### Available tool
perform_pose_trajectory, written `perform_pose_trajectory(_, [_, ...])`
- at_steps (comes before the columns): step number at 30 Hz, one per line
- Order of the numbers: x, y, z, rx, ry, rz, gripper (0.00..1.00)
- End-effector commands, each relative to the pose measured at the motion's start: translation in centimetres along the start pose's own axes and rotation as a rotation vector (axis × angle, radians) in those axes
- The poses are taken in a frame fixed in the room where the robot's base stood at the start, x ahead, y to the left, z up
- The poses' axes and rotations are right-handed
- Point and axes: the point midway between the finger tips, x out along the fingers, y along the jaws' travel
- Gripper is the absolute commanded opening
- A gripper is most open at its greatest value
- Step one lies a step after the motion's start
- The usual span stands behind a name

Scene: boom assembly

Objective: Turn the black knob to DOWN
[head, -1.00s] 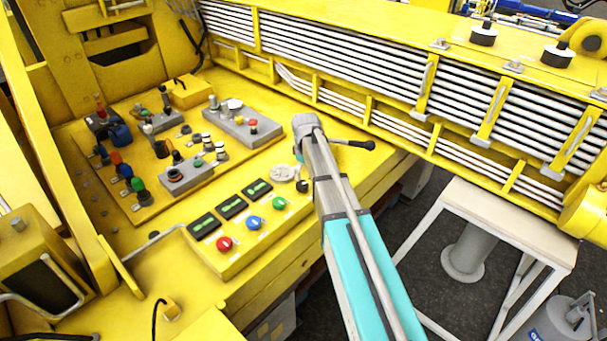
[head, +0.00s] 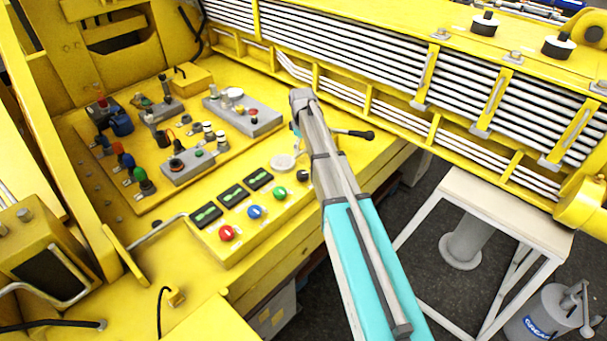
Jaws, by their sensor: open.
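The black knob (head: 303,175) is at the right end of a row of knobs on the yellow panel's sloped front edge. It is small, its right side lies close to my arm in the picture, and I cannot read its setting or any DOWN mark. My arm comes in from the lower right and passes just right of the knob, its bend showing above and beyond it. My gripper is not visible; the arm seems to hide it. I cannot see anything touching the knob.
Green (head: 280,193), blue (head: 255,212) and red (head: 228,233) knobs sit left of the black one, below small black displays (head: 233,197). A pale round dial (head: 283,162) is just behind. A black-handled lever (head: 354,133) sticks out beyond my arm. Control boxes (head: 243,112) fill the panel's rear.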

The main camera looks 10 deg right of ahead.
Motion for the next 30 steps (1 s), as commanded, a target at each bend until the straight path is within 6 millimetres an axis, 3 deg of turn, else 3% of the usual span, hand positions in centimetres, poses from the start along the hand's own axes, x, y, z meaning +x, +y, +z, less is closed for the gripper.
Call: perform_pose_trajectory(30, [7.6,0.0,0.0,0.001,0.000,0.000,1.00])
